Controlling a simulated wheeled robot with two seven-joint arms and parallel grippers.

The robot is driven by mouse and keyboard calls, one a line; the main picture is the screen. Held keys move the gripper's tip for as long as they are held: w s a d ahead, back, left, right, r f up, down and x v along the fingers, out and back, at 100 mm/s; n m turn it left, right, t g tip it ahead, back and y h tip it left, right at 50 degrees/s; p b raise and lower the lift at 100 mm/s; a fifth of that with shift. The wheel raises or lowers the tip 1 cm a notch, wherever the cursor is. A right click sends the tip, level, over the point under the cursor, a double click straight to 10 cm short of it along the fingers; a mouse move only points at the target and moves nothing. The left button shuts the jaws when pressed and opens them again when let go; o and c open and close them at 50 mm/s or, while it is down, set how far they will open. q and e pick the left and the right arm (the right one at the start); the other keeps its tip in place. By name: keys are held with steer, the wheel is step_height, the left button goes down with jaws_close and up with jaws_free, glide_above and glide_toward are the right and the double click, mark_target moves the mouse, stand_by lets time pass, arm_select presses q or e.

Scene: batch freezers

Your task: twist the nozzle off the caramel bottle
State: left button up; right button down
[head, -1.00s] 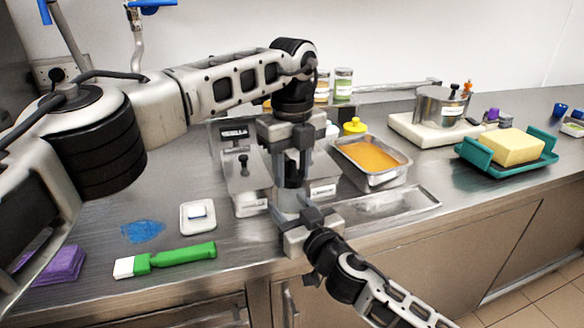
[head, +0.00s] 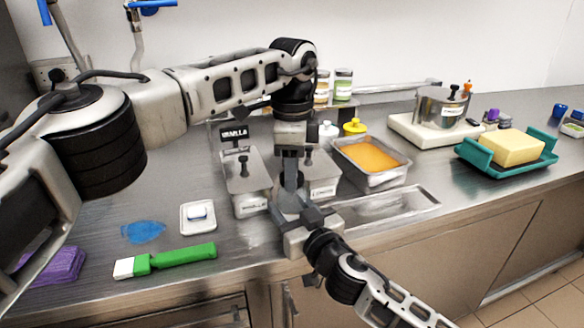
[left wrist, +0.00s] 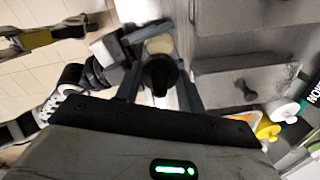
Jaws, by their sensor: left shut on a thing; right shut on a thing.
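The caramel bottle (head: 290,202) stands upright at the counter's front edge, mostly hidden by my grippers. My left gripper (head: 290,180) points straight down from above and is shut on its top, the nozzle. In the left wrist view the dark round nozzle (left wrist: 158,76) sits between the left fingers, with a pale tan patch just beyond it. My right gripper (head: 296,214) reaches in from the lower right and is shut on the bottle's body below the left fingers. I cannot tell whether there is a gap between nozzle and bottle.
An orange-filled pan (head: 370,157) and yellow-capped bottle (head: 354,127) are to the right. The front left counter is partly clear.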

arm_select(q)
steer(key=shift+r, duration=0.1)
steer(key=shift+r, duration=1)
steer(key=shift+r, duration=2)
arm_select(e)
steer(key=c, duration=0.5)
jaws_free()
